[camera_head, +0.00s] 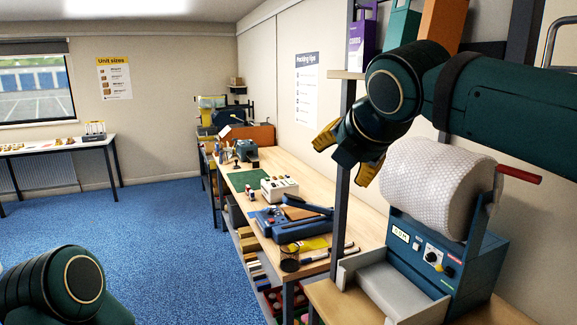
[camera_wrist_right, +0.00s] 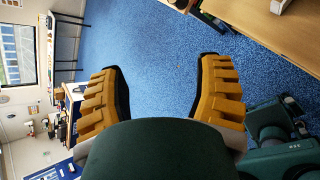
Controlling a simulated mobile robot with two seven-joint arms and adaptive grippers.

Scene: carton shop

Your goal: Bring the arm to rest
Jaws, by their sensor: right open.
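My right arm (camera_head: 490,95) comes in from the right in the head view, raised beside the shelf post and in front of a bubble-wrap roll. Its gripper (camera_head: 345,155) has yellow fingers that stand apart. In the right wrist view the gripper (camera_wrist_right: 158,72) is open, with only blue floor between its ribbed fingers, so it holds nothing. Part of my left arm (camera_head: 66,285) shows at the lower left of the head view. Its gripper is out of view.
The bubble-wrap roll (camera_head: 435,185) sits over a blue machine (camera_head: 440,262), close below my right arm. The long workbench (camera_head: 300,175) carries tools and small boxes. A side table (camera_head: 55,147) stands at the far left. The blue floor (camera_head: 150,220) is clear.

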